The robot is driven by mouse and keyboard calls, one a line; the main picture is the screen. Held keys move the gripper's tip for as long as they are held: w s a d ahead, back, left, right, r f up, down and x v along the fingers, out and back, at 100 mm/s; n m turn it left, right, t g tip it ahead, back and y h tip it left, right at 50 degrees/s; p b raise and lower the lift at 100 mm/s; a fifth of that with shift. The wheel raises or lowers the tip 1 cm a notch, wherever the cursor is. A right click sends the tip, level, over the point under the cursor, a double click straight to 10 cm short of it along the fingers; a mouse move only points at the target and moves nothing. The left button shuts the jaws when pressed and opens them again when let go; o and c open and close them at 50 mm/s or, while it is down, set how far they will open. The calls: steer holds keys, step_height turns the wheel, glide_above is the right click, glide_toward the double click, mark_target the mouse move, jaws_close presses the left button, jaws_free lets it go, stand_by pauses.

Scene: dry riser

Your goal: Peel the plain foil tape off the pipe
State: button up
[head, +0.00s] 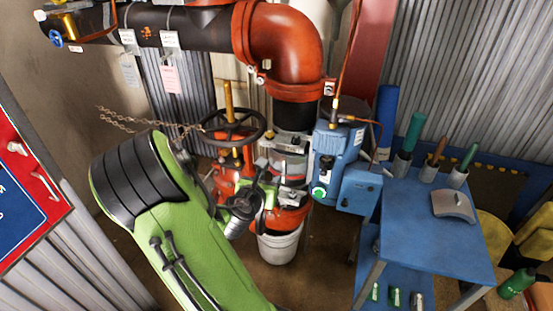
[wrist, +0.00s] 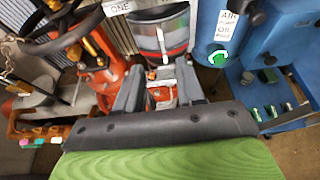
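The vertical pipe (head: 293,115) drops from the orange elbow, black at the top. A silver-grey band (head: 292,142) wraps it below the black part, probably foil tape; I cannot tell whether it is the plain one. In the wrist view a silvery wrap (wrist: 160,36) with dark and red bands shows on the pipe ahead of my gripper. My gripper (wrist: 160,84) has its two grey fingers apart, with nothing seen held between them. In the head view my gripper (head: 272,190) is in front of the pipe's lower part, below the silver band.
A black handwheel (head: 232,126) with a chain is left of the pipe. A blue compressor unit (head: 338,150) stands close on the right. A white bucket (head: 279,247) is below. A blue table (head: 432,222) with tubes and a grey curved piece is further right.

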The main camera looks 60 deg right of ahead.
mark_target(285, 160)
steer(key=p+x, duration=0.2)
steer(key=x, duration=1)
steer(key=shift+d+f, duration=0.2)
steer(key=shift+d, duration=0.15)
jaws_close()
steer(key=c, duration=0.6)
jaws_free()
steer(key=shift+c, duration=0.2)
jaws_close()
steer(key=shift+a+f, duration=0.1)
steer(key=shift+a, duration=0.1)
